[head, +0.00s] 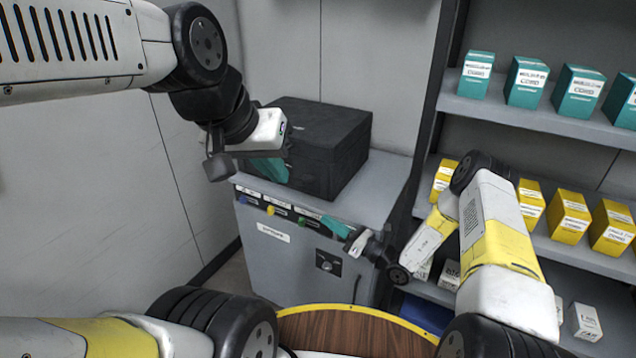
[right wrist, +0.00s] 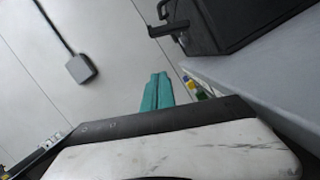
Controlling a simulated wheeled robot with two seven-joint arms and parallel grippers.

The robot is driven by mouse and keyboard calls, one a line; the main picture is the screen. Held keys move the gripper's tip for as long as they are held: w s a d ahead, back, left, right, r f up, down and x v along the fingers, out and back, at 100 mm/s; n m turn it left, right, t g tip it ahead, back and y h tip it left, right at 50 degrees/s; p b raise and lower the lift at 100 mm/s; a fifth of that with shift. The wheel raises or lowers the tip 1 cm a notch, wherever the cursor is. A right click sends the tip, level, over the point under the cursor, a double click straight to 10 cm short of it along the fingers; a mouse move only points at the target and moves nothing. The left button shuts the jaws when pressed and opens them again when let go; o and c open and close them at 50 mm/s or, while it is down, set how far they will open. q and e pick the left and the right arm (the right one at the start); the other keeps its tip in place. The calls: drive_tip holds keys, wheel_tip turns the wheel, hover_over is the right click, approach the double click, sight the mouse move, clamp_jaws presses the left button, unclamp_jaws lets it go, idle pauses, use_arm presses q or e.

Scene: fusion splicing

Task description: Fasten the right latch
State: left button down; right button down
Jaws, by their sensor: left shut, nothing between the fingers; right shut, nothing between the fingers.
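A black case (head: 325,142) with its lid down sits on top of the grey cabinet (head: 300,262). It also shows at the upper right of the right wrist view (right wrist: 225,22), where a dark latch-like part (right wrist: 167,28) sticks out from its side. I cannot tell whether that latch is fastened. My left gripper (head: 270,170), with teal fingers, is shut and empty at the case's front left, hiding part of it. My right gripper (head: 336,227) is shut and empty at the cabinet's front top edge, apart from the case; its teal fingers show in the right wrist view (right wrist: 157,92).
Shelves (head: 540,120) with teal and yellow boxes stand to the right. Colored tags (head: 271,210) line the cabinet's front edge. A round wooden surface (head: 350,330) lies in front. The cabinet top right of the case is clear.

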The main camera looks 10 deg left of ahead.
sight(305, 180)
idle(0.3)
drive_tip(key=w+a+r, duration=0.5)
drive_tip(key=a+r, duration=0.1)
drive_tip(key=a, duration=0.2)
drive_tip(key=shift+w+a, duration=0.15)
drive_tip(key=shift+w, duration=0.05)
